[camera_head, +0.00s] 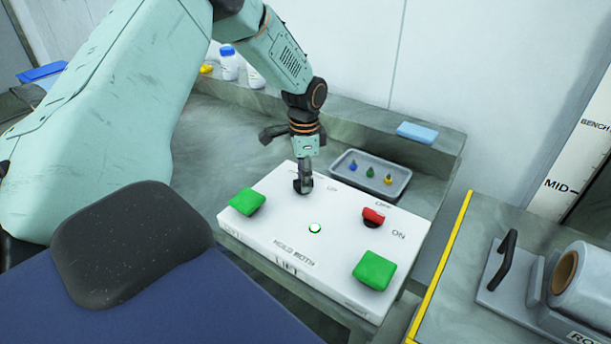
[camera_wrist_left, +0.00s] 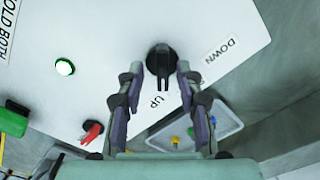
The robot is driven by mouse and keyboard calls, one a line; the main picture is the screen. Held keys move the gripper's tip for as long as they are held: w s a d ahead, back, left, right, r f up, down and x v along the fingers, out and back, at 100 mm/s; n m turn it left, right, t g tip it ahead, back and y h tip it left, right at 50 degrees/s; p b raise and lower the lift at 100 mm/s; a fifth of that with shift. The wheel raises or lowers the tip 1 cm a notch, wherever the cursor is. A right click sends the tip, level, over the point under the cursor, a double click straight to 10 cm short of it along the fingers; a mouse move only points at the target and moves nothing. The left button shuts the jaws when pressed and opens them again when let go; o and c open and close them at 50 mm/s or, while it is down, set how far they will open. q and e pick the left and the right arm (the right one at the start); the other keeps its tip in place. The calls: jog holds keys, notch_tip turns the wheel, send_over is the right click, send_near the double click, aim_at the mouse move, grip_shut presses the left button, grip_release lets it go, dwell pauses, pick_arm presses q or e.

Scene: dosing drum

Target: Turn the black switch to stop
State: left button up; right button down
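The black switch (camera_wrist_left: 161,62) is a round knob with a bar handle on the white panel (camera_wrist_left: 90,45). In the left wrist view its narrow end points toward the UP label, and the DOWN label lies to the upper right. My left gripper (camera_wrist_left: 159,75) is open, with one finger on each side of the switch and a small gap on both sides. In the head view my left gripper (camera_head: 304,172) points down at the panel (camera_head: 280,222) and largely hides the switch. My right gripper is not in view.
The panel also carries two green buttons (camera_head: 247,201) (camera_head: 374,270), a red switch (camera_head: 373,216) marked OFF and ON, and a white lamp (camera_head: 315,228). A grey tray (camera_head: 400,186) with small coloured parts stands just behind. A film roll holder (camera_head: 530,285) is at right.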

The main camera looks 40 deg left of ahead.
pick_arm(q)
jog(key=shift+s+a+f, duration=0.1)
jog(key=shift+a, duration=0.3)
jog(key=shift+c, duration=0.8)
jog(key=shift+w+d, duration=0.2)
jog(key=shift+d, duration=0.2)
jog(key=c, duration=0.5)
grip_shut()
jog(key=shift+s+a, duration=0.15)
jog(key=shift+a, duration=0.05)
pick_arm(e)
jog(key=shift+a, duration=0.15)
pick_arm(q)
jog(key=shift+d, duration=0.1)
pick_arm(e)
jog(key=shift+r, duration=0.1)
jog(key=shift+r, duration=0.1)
